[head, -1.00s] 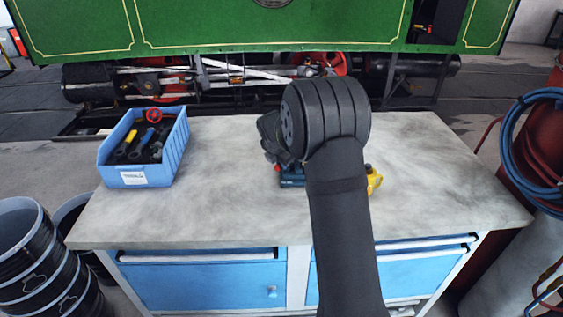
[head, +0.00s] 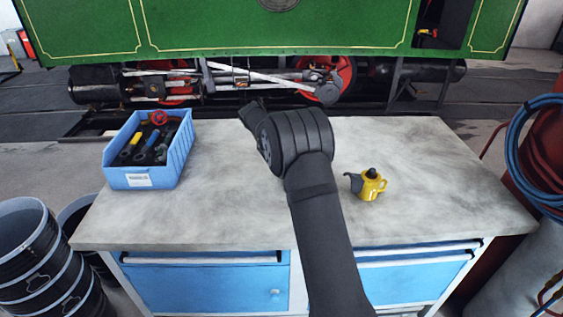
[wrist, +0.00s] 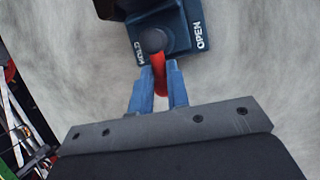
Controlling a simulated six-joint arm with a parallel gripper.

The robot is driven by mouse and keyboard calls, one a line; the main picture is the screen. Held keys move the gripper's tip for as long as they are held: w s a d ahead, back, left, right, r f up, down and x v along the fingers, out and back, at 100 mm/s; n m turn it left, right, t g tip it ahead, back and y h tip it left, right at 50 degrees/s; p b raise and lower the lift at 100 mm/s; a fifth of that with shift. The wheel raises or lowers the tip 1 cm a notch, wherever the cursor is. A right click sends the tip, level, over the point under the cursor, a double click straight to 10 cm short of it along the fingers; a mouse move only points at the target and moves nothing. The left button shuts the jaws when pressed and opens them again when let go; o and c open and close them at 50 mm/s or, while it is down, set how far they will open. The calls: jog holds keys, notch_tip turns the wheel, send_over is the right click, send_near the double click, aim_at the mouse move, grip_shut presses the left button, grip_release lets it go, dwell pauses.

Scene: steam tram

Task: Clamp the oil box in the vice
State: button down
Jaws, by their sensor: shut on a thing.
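The vice (wrist: 178,25) shows in part at the top of the wrist view, a dark blue body with the words HOLD at left and OPEN at right. A red lever (wrist: 159,72) runs from its dark round pivot toward me, between the two words. My gripper (wrist: 158,80) is shut on this lever, one blue finger on each side. In the head view my dark arm hides the vice and my fingers. I cannot make out the oil box in either view.
A blue bin (head: 116,172) of tools stands at the bench's left. A yellow oil can (head: 370,186) with a dark spout stands right of my arm. The grey bench top (head: 440,165) is clear at right. A green tram (head: 330,25) stands behind.

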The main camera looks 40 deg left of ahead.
jog(key=m, duration=0.1)
jog(key=a+m+h, duration=0.1)
jog(key=m, duration=0.1)
jog(key=w+m+g, duration=0.1)
jog(key=shift+a+f+m+h, duration=0.2)
jog(key=shift+a+m+h, duration=0.05)
jog(key=shift+m+h, duration=0.05)
jog(key=shift+w+a+m+g+h, duration=0.1)
jog(key=shift+w+m+g+h, duration=0.25)
jog(key=shift+m, duration=0.7)
jog(key=shift+w+a+m+g+h, duration=0.15)
jog(key=shift+w+m+g, duration=0.3)
jog(key=shift+m, duration=0.6)
jog(key=shift+w+r, duration=0.1)
jog(key=c, duration=1.4)
grip_release()
jog(key=shift+d, duration=0.1)
jog(key=shift+w+r, duration=0.1)
jog(key=w+d+r, duration=0.1)
jog(key=d+r, duration=0.2)
jog(key=w+d+r, duration=0.1)
jog(key=d+r, duration=0.3)
jog(key=w+d+r, duration=0.2)
jog(key=d+r, duration=0.1)
jog(key=d, duration=0.1)
jog(key=shift+r, duration=0.4)
jog(key=shift+s+a, duration=0.1)
